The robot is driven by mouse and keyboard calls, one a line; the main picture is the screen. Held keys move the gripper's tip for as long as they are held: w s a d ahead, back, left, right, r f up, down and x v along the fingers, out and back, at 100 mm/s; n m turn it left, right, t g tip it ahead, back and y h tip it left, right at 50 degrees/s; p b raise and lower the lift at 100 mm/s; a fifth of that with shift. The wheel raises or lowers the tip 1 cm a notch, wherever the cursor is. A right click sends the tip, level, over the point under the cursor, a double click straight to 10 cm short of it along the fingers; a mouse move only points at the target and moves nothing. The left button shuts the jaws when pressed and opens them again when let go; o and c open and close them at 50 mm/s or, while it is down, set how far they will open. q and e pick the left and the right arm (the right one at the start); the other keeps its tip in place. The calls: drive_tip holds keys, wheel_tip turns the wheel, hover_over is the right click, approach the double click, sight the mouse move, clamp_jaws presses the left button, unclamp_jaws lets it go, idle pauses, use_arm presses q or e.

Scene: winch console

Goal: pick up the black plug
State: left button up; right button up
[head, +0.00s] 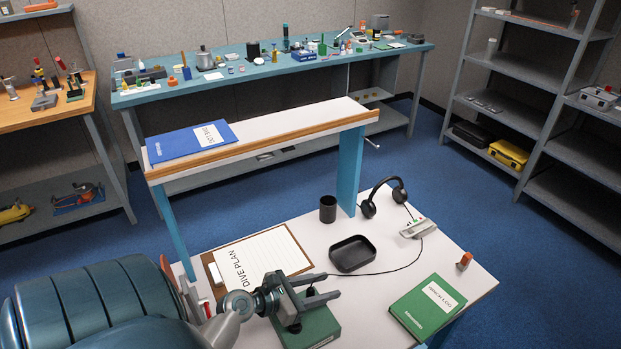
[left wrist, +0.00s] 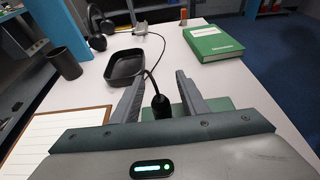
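The black plug (left wrist: 160,104) is between the two fingers of my left gripper (left wrist: 160,78) in the left wrist view, with gaps on both sides. In the head view the plug (head: 312,291) is a small dark shape between the fingers of the left gripper (head: 331,286), partly hidden. The gripper is open. A black cable (head: 385,271) runs from the plug across the table to a pale handset unit (head: 418,228). A green book or box (head: 318,329) lies under the gripper; whether the plug touches it I cannot tell. My right gripper is not in view.
On the white table stand a black tray (head: 353,254), a black cup (head: 328,209), a headset (head: 384,197), a clipboard (head: 262,259), a green book (head: 428,307) and an orange-tipped item (head: 464,261). A raised shelf (head: 270,139) spans the back.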

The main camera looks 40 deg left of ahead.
use_arm(q)
clamp_jaws()
drive_tip(key=shift+r, duration=0.1)
drive_tip(key=shift+r, duration=0.5)
drive_tip(key=s+d+r, duration=0.6)
drive_tip(key=d+r, duration=0.4)
drive_tip(key=shift+s, duration=0.15)
